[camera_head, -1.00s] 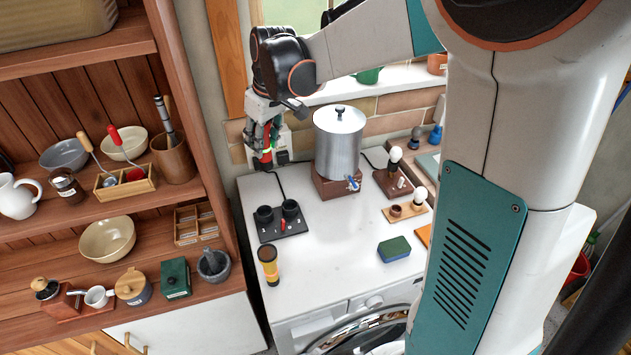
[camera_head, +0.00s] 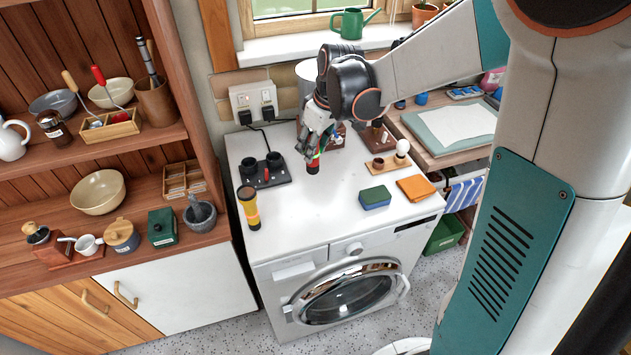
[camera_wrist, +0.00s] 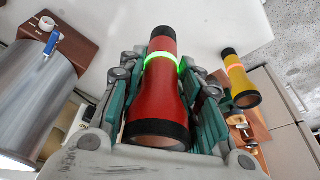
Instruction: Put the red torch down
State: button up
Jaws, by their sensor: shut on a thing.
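The red torch (camera_wrist: 158,95) has black ends and a lit green ring. My gripper (camera_head: 315,150) is shut on it, with the green finger pads on both sides of its body in the wrist view. In the head view the torch (camera_head: 314,162) hangs roughly upright below my fingers, over the middle of the white washing machine top (camera_head: 300,210). Whether its lower end touches the top I cannot tell. My fingers hide much of it there.
A yellow and black torch (camera_head: 249,207) stands at the left front of the top. A two-cup black holder (camera_head: 264,171) lies behind it. A metal pot (camera_wrist: 38,95) stands behind my arm. The front middle is clear.

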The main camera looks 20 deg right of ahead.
aim_at(317, 165)
notch_tip(317, 165, down, 12)
jog(key=b, duration=0.3)
jog(key=shift+c, duration=0.2)
jog(key=o, duration=1.3)
jog(key=shift+f, duration=0.1)
jog(key=p+v, duration=0.3)
jog(key=v, duration=0.9)
jog(key=shift+s+r, duration=0.15)
jog(key=shift+r, duration=0.2)
jog(key=shift+s+a+r+m+t+h, duration=0.3)
jog(key=shift+s+r+m+t, duration=0.75)
jog(key=shift+s, duration=2.3)
jog(key=shift+s+a+r+m+t+h, duration=0.4)
jog(key=shift+s+r+m, duration=1.2)
jog(key=shift+s, duration=1.75)
jog(key=shift+s+a+r+m+t+h, duration=0.2)
jog(key=shift+s+r+m+t, duration=0.6)
jog(key=shift+s+r, duration=1.85)
